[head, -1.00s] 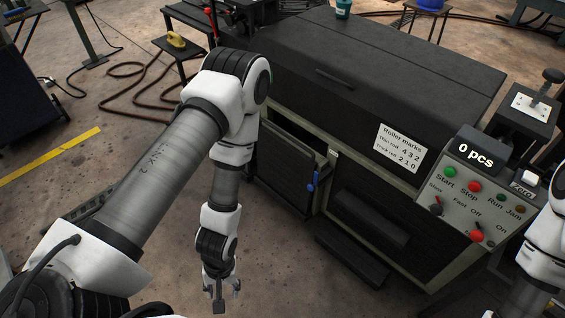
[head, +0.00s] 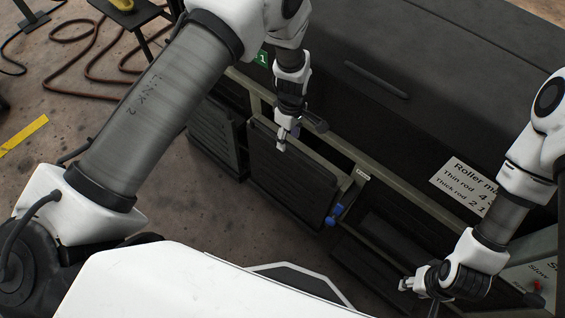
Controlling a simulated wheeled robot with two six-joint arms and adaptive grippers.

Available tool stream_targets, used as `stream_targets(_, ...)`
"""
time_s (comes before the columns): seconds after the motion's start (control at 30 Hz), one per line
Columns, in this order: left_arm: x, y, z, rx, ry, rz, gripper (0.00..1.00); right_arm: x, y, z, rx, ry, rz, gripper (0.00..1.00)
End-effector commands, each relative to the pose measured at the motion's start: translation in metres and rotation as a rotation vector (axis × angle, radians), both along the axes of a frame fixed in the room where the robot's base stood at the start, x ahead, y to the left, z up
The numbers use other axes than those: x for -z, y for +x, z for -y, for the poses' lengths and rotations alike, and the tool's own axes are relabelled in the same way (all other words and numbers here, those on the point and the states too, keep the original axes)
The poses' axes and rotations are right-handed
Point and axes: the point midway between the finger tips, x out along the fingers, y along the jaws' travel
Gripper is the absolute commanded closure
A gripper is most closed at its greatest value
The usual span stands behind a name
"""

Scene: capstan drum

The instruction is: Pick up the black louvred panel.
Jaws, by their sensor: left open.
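A black panel (head: 293,178) with a blue latch (head: 335,213) at its lower right stands upright at the front of the dark machine, in the middle of the head view. Another black panel (head: 213,138), with horizontal slats showing, stands to its left. I cannot tell for sure which one the task means. My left gripper (head: 281,147) is open, pointing down by the upper edge of the panel with the latch; contact is unclear. My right gripper (head: 405,285) is at the lower right, apart from both panels; its opening is unclear.
The machine's dark lid (head: 430,65) and front rail (head: 400,205) lie behind the panels. A white roller-marks sign (head: 466,185) is at the right. A brown hose (head: 85,50) lies on the floor at upper left.

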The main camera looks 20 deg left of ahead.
Motion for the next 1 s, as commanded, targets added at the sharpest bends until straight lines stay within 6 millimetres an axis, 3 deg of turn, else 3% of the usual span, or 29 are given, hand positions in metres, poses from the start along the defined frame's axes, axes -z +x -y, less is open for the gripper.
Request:
stream_targets(0.03, 0.010, 0.006, 0.005, 0.015, 0.004, 0.018, 0.48, 0.016, 0.000, 0.000, 0.000, 0.000, 0.000, 0.60)
stream_targets(0.1, 0.009, 0.009, 0.007, 0.023, 0.008, 0.030, 0.48, 0.021, 0.000, 0.000, 0.000, 0.000, -0.001, 0.60)
stream_targets(0.27, 0.016, 0.012, 0.007, 0.025, 0.009, 0.037, 0.48, 0.023, -0.001, 0.000, 0.001, 0.000, -0.002, 0.60)
stream_targets(0.7, 0.081, 0.006, 0.008, 0.026, 0.008, 0.037, 0.48, 0.031, 0.000, 0.000, 0.000, 0.000, 0.000, 0.60)
stream_targets(0.93, 0.083, 0.006, 0.008, 0.025, 0.009, 0.037, 0.48, 0.031, 0.000, 0.000, 0.000, 0.000, 0.000, 0.60)
stream_targets(1.0, 0.083, 0.005, 0.007, 0.025, 0.009, 0.037, 0.73, 0.031, 0.000, 0.000, 0.000, 0.000, 0.000, 0.60)
